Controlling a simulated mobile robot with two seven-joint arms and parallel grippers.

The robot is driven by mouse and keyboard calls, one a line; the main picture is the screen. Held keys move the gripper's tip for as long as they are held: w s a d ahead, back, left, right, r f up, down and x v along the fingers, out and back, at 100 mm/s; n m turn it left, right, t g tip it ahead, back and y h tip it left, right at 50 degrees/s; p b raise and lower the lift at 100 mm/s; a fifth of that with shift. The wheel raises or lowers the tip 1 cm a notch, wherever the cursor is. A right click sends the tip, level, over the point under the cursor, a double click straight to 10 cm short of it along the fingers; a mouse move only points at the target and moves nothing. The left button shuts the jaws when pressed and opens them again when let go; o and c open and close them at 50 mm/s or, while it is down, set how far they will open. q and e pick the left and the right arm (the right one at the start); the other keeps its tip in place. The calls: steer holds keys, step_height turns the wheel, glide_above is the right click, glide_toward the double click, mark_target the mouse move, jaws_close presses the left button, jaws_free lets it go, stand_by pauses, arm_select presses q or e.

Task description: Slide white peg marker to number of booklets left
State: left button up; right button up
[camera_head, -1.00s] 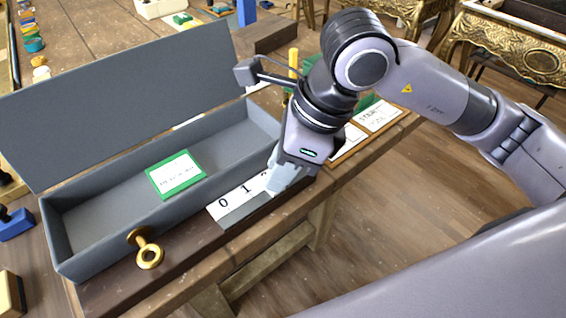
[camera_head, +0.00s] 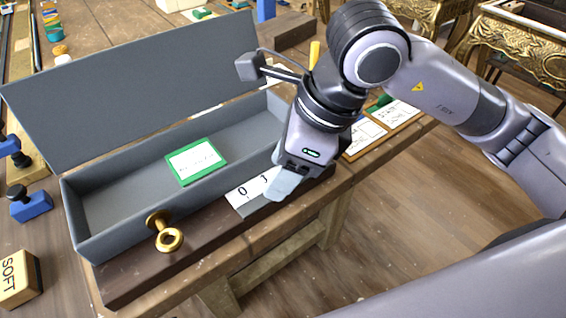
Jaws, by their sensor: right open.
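A white number strip (camera_head: 240,196) lies along the front of the grey box, with a 0 and part of a 1 showing. My right gripper (camera_head: 285,186) points down over the strip just right of the 1 and covers the rest of its numbers. It is open; only its pale finger shows clearly. I cannot see the white peg marker; it may be hidden behind the gripper. One green-bordered booklet (camera_head: 196,160) with a white label lies in the open grey box (camera_head: 120,206). The box's right end is partly hidden by my arm. My left gripper is out of view.
The box's grey lid (camera_head: 130,90) stands open behind it. A block marked SOFT (camera_head: 18,277) and a blue-based stamp (camera_head: 30,203) stand at left. Framed cards (camera_head: 365,135) lie to the right.

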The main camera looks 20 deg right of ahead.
steer(key=v, duration=0.7)
stand_by(0.4)
